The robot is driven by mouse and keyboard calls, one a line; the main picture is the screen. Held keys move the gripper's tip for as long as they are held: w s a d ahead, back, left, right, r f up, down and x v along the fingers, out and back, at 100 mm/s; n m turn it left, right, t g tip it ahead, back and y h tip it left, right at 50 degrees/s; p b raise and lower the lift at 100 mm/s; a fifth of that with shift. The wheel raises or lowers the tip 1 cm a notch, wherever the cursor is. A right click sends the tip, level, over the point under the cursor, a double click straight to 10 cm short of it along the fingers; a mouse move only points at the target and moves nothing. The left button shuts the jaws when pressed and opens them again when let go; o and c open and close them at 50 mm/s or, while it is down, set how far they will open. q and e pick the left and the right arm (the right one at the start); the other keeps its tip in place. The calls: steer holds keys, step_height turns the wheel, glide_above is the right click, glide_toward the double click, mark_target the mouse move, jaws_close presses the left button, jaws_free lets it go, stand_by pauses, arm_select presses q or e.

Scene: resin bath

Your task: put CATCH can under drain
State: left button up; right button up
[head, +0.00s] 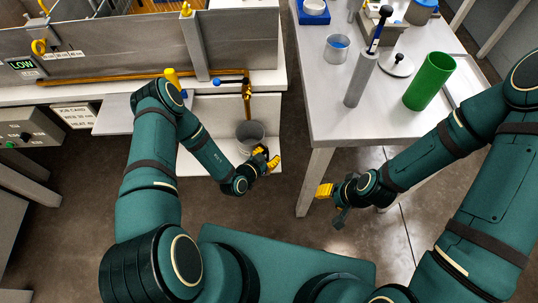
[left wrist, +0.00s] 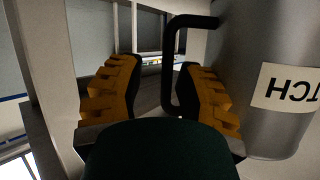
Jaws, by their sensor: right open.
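The grey CATCH can (head: 250,133) stands upright on a low white shelf, just below the brass drain spout (head: 247,92) of the bath. Its label, cut off to "TCH", shows inverted on the can in the left wrist view (left wrist: 285,90). My left gripper (head: 265,161) is at the can's near right side. Its yellow fingers (left wrist: 158,95) are apart, with the can's black handle (left wrist: 169,70) between them, closer to the right finger. My right gripper (head: 331,196) is open and empty, in front of the white table's near left corner.
The bath (head: 110,55) stands at the back left. The white table (head: 330,110) on the right bears a green cylinder (head: 429,81), a grey cylinder (head: 361,78) and a cup of blue liquid (head: 336,48). Floor shows between the shelf and the table.

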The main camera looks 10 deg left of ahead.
arm_select(q)
steer(key=shift+r, duration=0.2)
steer(key=p+v, duration=0.3)
steer(key=v, duration=0.9)
steer(key=shift+d, duration=0.1)
